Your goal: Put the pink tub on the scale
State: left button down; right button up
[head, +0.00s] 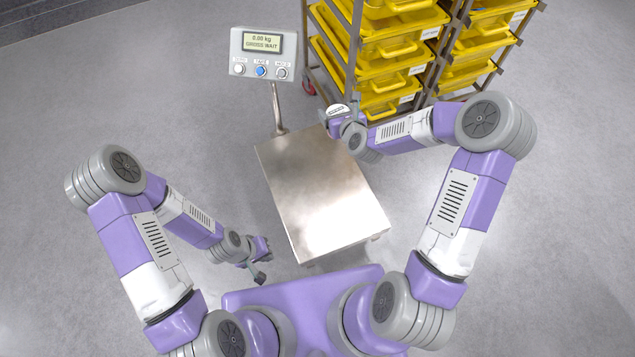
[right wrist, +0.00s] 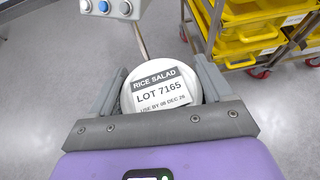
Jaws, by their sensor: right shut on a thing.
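A round tub (right wrist: 160,92) with a white lid reads "RICE SALAD LOT 7165" in the right wrist view. Its side is hidden, so I cannot see whether it is pink. My right gripper (head: 338,114) is shut on this tub, fingers on both sides of the lid, near the far right corner of the scale's platform. The scale (head: 320,195) has a bare metal platform, and its display (head: 262,42) reads 0.00 kg. My left gripper (head: 264,262) is low, left of the platform's near end; I cannot tell whether its jaws are open.
A metal rack (head: 357,60) with several yellow crates (head: 388,68) stands beyond the platform to the right, close to my right gripper. The scale's post (head: 278,108) rises at the platform's far edge. The grey floor on the left is clear.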

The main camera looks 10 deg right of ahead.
jog(key=s+a+f+n+y+b, duration=0.1)
jog(key=s+a+f+b, duration=0.1)
jog(key=f, duration=1.3)
jog(key=s+a+f+n+y+b, duration=0.1)
jog(key=s+a+f+b, duration=0.2)
jog(key=f, duration=1.3)
jog(key=s+a+f+y+b, duration=0.1)
jog(key=s+a+f+b, duration=0.1)
jog(key=f, duration=1.3)
jog(key=shift+s+a+f+n+g+b, duration=0.2)
jog(key=shift+s+a+n+g+b, duration=0.3)
jog(key=shift+b, duration=0.35)
jog(key=shift+w+r, duration=0.1)
jog(key=shift+w, duration=0.05)
jog(key=o, duration=1.4)
